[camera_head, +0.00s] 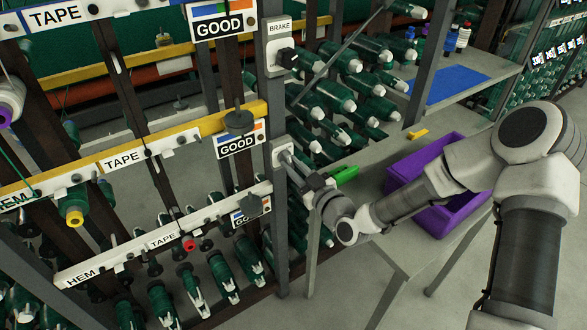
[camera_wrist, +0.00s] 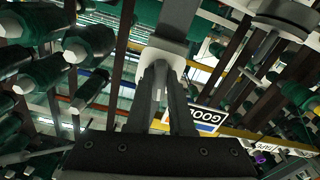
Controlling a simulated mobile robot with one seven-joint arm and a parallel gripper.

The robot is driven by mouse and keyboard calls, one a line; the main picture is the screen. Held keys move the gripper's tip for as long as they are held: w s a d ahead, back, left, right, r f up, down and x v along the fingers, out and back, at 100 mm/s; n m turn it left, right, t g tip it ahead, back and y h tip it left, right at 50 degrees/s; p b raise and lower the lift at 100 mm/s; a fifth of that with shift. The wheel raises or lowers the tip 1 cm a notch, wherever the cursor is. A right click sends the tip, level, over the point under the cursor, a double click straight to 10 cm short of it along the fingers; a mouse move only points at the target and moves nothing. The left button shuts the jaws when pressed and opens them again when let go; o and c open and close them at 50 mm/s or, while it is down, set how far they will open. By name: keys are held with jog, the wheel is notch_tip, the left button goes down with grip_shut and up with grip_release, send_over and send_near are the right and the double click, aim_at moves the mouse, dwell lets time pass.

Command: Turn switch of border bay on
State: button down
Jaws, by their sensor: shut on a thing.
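A light switch box (camera_head: 279,146) is mounted on the grey upright post, below the BRAKE switch. My gripper (camera_head: 290,163) reaches it from the right, with its fingers at the front of the box. In the wrist view the two fingers of my gripper (camera_wrist: 163,76) are closed on a pale switch knob (camera_wrist: 160,56) under a grey plate. The fingers hide much of the knob, so its exact turn position cannot be told. No label reading "border" is legible.
A second switch box (camera_head: 279,45) with a black knob and a BRAKE label (camera_head: 279,25) is higher on the post. GOOD signs (camera_head: 222,22) and HEM/TAPE rails are at left. Green spools stand behind the post. A purple bin (camera_head: 446,219) sits on the bench under my arm.

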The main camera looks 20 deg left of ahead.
jog(key=m+b, duration=0.1)
jog(key=m, duration=0.4)
jog(key=shift+s+f+m, duration=0.1)
jog(key=shift+m, duration=0.2)
jog(key=m, duration=0.5)
jog(key=shift+s+a+m, duration=0.1)
jog(key=shift+a+m, duration=0.05)
jog(key=shift+m, duration=0.25)
jog(key=c, duration=0.8)
grip_release()
